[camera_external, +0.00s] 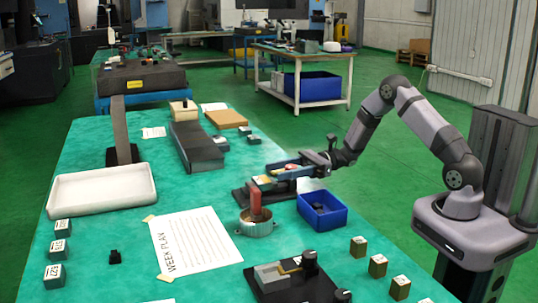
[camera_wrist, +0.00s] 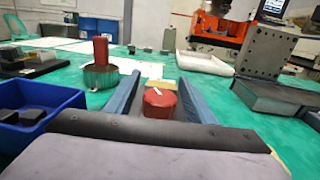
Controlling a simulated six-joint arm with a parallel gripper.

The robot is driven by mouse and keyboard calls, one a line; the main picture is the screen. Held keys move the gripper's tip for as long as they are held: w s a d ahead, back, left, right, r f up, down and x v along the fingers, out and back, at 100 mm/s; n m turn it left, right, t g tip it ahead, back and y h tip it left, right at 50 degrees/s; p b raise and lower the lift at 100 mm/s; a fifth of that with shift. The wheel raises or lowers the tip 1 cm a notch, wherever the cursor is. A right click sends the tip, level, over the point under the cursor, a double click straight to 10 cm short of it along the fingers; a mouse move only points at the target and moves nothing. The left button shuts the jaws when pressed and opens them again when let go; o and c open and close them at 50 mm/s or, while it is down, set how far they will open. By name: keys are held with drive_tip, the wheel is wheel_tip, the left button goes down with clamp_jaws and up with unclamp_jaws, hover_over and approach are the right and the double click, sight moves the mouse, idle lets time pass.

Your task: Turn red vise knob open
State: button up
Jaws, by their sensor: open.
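The red vise knob (camera_wrist: 160,103), with a white mark on top, sits between the two blue-grey fingers of my gripper (camera_wrist: 159,79) in the wrist view. The fingers are open, one on each side, with a visible gap at least on the right. In the external view my gripper (camera_external: 264,175) reaches left over the dark vise base (camera_external: 240,196). Only a little red of the knob (camera_external: 290,168) shows there between the fingers. The vise body is mostly hidden by my gripper.
A red cylinder (camera_external: 256,205) stands in a metal ring (camera_external: 257,227) just in front of the vise. A blue bin (camera_external: 322,219) lies close by. A second fixture with black knobs (camera_external: 295,285) is at the front edge.

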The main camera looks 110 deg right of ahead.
drive_tip(key=shift+w, duration=0.15)
drive_tip(key=shift+c, duration=0.4)
drive_tip(key=c, duration=1)
drive_tip(key=shift+n+y, duration=0.3)
drive_tip(key=shift+y, duration=0.2)
drive_tip(key=n+g+y+b, duration=0.1)
drive_tip(key=n+y, duration=0.1)
drive_tip(key=a+n+y, duration=0.1)
drive_tip(key=y, duration=0.2)
drive_tip(key=shift+a+f+n+g+y+b, duration=0.1)
drive_tip(key=shift+a+n+g+y+b, duration=0.05)
drive_tip(key=shift+n+g+y+b, duration=0.2)
drive_tip(key=shift+s+a+n+g+y+b, duration=0.15)
drive_tip(key=shift+a+n+g+y+b, duration=0.05)
drive_tip(key=shift+n+g+y, duration=0.4)
drive_tip(key=shift+s+a+n+g+y+b, duration=0.2)
drive_tip(key=shift+n+g+y, duration=0.3)
drive_tip(key=shift+y, duration=0.35)
drive_tip(key=shift+s+a+n+g+y+b, duration=0.15)
drive_tip(key=shift+n+g+y+b, duration=0.1)
drive_tip(key=shift+n+g+y, duration=0.35)
drive_tip(key=shift+y, duration=0.3)
